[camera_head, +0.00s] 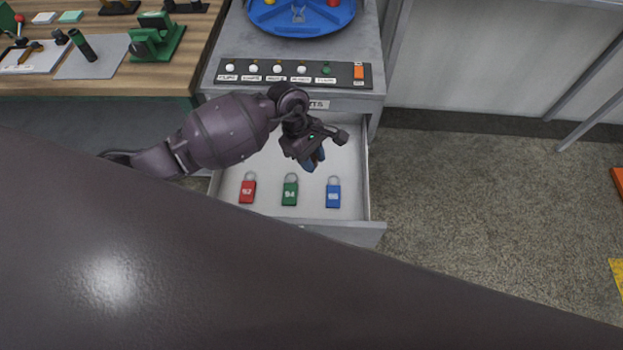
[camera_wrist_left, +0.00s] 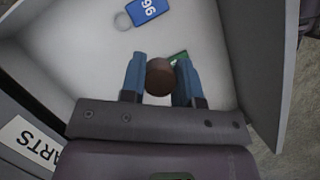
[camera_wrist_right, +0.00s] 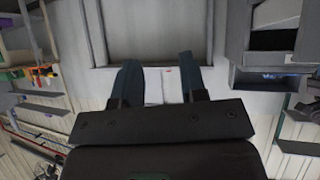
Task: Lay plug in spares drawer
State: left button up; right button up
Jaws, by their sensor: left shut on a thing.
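The spares drawer (camera_head: 352,232) is pulled out under the grey cabinet. It also shows in the left wrist view (camera_wrist_left: 252,50). My left gripper (camera_head: 314,160) is over the drawer's inside, pointing down. In the left wrist view, my left gripper (camera_wrist_left: 160,80) is shut on the plug (camera_wrist_left: 160,77), a brown round-ended piece between the blue fingertips. The plug's lower part is hidden, and I cannot tell if it touches the drawer floor. My right gripper (camera_wrist_right: 158,80) is open with nothing between its fingers, away from the drawer.
Red (camera_head: 247,190), green (camera_head: 290,192) and blue (camera_head: 333,194) padlocks lie in a row near the drawer's front. The drawer floor behind them looks bare where visible. A button panel (camera_head: 345,75) and blue round tray (camera_head: 300,22) are on the cabinet above. A wooden bench (camera_head: 110,75) stands left.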

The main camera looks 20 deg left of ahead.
pick_arm(q)
notch_tip(320, 180, down, 6)
jog(key=shift+f+b, duration=0.15)
jog(key=shift+b, duration=0.3)
jog(key=shift+f, duration=0.6)
notch_tip(320, 180, down, 4)
jog(key=shift+r+b, duration=0.2)
jog(key=shift+b, duration=0.3)
jog(key=shift+r, duration=0.1)
jog(key=shift+f, duration=0.2)
jog(key=o, duration=0.8)
jog(key=shift+c, duration=0.2)
jog(key=shift+o, duration=0.7)
